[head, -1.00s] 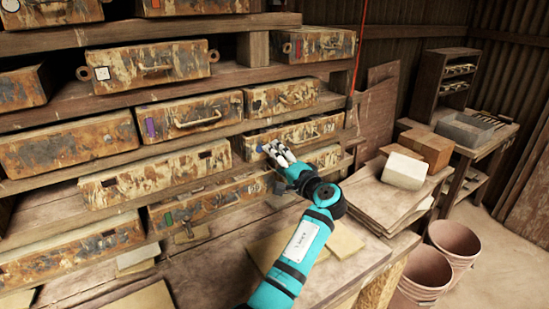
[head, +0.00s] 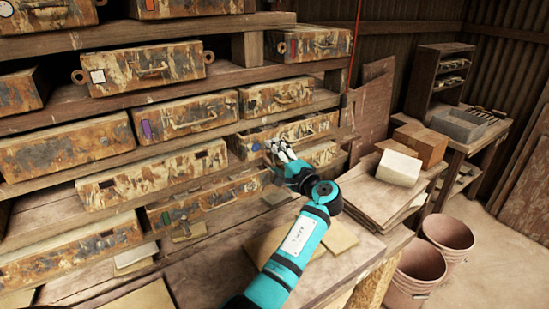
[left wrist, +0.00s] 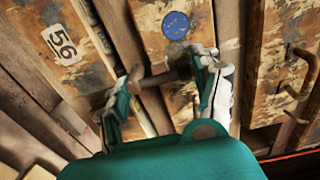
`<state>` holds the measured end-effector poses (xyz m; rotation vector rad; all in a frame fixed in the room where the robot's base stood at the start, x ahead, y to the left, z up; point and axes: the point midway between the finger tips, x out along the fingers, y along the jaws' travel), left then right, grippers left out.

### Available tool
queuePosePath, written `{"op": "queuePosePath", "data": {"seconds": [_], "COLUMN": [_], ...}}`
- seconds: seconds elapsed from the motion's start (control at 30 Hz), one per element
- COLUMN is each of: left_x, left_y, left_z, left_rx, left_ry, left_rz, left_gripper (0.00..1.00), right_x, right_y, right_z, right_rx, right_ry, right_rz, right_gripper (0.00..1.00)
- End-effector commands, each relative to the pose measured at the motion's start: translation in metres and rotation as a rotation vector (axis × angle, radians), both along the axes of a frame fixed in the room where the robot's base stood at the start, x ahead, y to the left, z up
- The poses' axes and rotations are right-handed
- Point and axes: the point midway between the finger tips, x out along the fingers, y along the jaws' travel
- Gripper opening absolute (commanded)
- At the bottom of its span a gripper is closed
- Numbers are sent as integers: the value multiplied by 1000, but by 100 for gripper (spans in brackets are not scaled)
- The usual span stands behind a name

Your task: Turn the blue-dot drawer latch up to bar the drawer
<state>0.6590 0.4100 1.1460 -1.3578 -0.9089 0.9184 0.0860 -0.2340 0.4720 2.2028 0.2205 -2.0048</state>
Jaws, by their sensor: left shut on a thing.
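The blue dot (head: 256,147) marks a rusty drawer front (head: 322,123) low on the right of the rack. In the left wrist view the blue dot (left wrist: 176,25) shows clearly just beyond the fingertips. My left gripper (head: 279,147) is at this drawer, right beside the dot. In the wrist view my left gripper (left wrist: 165,75) is shut on the latch (left wrist: 158,79), a short brownish bar that lies across between the two fingers. The fingers cover the ends of the latch. In the head view the gripper hides the latch. My right gripper is not in view.
Other rusty drawers with handles, such as the purple-marked one (head: 190,118), surround this drawer. A neighbouring front bears a 56 label (left wrist: 62,44).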

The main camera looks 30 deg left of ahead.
Motion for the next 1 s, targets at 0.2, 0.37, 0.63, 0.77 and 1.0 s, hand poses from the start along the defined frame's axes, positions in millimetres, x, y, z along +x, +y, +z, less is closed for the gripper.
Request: {"op": "queuePosePath", "data": {"seconds": [0.2, 0.37, 0.63, 0.77, 1.0], "left_x": [0, 0, -4, -13, -32], "left_y": [-1, 0, -12, -34, -82], "left_z": [-2, -2, -2, -2, -3], "left_rx": [-1, -1, -2, -3, -3], "left_ry": [5, 4, 2, 2, 4], "left_rz": [-2, -1, -3, -4, -4], "left_gripper": [86, 87, 87, 87, 87], "right_x": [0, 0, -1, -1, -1], "right_y": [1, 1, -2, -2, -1], "right_z": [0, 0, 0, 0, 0], "right_rx": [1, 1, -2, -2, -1], "right_ry": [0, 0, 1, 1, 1], "right_rz": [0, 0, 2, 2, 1], "right_gripper": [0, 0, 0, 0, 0]}}
